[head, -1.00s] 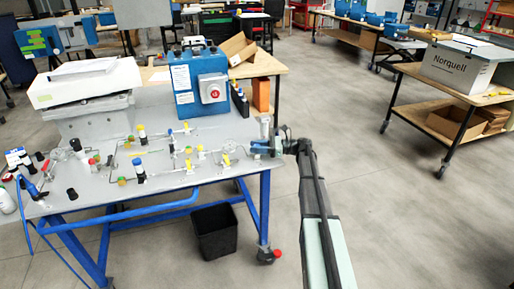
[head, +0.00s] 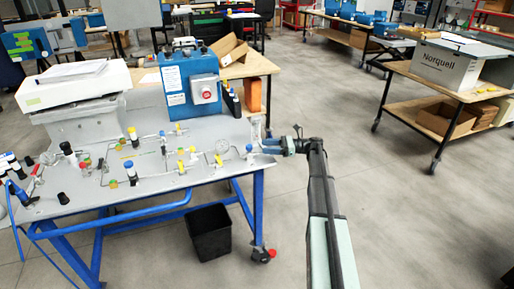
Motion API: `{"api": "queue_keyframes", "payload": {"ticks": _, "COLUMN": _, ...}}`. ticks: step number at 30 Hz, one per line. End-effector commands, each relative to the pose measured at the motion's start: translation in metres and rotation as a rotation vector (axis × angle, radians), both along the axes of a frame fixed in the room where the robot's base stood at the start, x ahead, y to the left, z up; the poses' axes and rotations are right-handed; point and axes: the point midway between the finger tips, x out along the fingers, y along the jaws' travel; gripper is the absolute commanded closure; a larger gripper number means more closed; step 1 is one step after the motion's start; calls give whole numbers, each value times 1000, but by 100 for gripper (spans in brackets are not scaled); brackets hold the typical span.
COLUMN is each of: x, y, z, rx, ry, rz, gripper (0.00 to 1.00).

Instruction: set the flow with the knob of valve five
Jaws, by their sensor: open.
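A grey panel on a blue-framed table (head: 200,133) carries thin pipework with several valves that have coloured knobs. A small blue-topped part (head: 249,149) stands at the panel's right end. My gripper (head: 265,146) is open and empty, just right of that part at the table's right edge, with a small gap between them. Yellow-knobbed valves (head: 219,160) stand left of it, near a round gauge-like part (head: 222,146). Numbers are too small to read, so I cannot tell which is valve five.
A blue box with a red knob (head: 190,85) stands behind the pipework. A white instrument (head: 75,85) is at the back left. A black bin (head: 209,232) is under the table. The floor right of the table is clear up to a wooden cart (head: 450,95).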

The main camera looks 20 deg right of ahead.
Motion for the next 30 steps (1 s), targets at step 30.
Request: {"api": "queue_keyframes", "payload": {"ticks": 30, "x": -36, "y": -43, "z": -2, "rx": 4, "ry": 6, "rz": -3, "gripper": 45}}
